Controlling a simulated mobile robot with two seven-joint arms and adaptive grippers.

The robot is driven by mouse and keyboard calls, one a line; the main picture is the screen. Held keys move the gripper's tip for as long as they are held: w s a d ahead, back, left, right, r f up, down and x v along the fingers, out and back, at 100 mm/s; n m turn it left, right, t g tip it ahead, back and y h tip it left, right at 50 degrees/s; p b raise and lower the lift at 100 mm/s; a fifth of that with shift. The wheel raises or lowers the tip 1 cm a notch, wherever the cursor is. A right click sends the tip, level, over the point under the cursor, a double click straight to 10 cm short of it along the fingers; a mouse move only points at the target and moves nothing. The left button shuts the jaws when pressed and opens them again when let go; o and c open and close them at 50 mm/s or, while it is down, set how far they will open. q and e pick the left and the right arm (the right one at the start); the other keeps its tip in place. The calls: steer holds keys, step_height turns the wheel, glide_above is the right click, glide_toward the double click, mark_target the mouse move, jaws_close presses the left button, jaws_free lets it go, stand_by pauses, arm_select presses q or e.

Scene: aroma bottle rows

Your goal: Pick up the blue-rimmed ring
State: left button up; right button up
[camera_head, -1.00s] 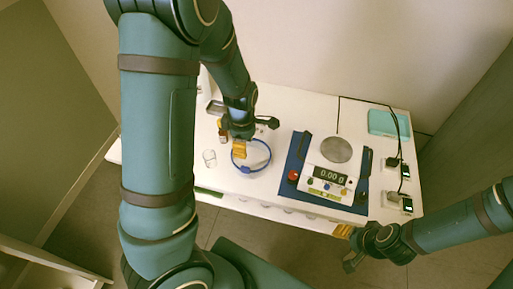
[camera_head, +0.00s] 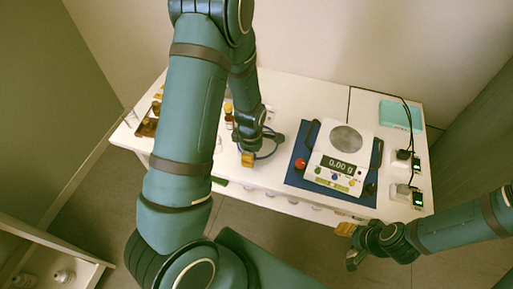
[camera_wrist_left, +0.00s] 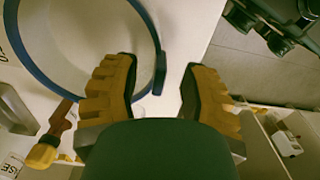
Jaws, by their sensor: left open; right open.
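The blue-rimmed ring (camera_head: 272,147) lies on the white table, partly hidden behind my left gripper in the head view. In the left wrist view its blue band (camera_wrist_left: 33,73) curves across the upper left, and its small blue tab shows in the gap between the fingers. My left gripper (camera_head: 248,159) is open with its yellow-padded fingers on either side of that tab; I cannot tell whether they touch it. My right gripper (camera_head: 349,246) is open and empty, off the table's front edge.
A white balance (camera_head: 340,160) stands on a blue mat (camera_head: 298,180) right of the ring. A teal box (camera_head: 400,114) and small black devices lie at the right. Brown bottles (camera_head: 229,116) stand behind my left arm, with a rack (camera_head: 147,127) at the left.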

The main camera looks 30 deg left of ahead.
arm_select(q)
steer(key=shift+f, duration=0.85)
jaws_close()
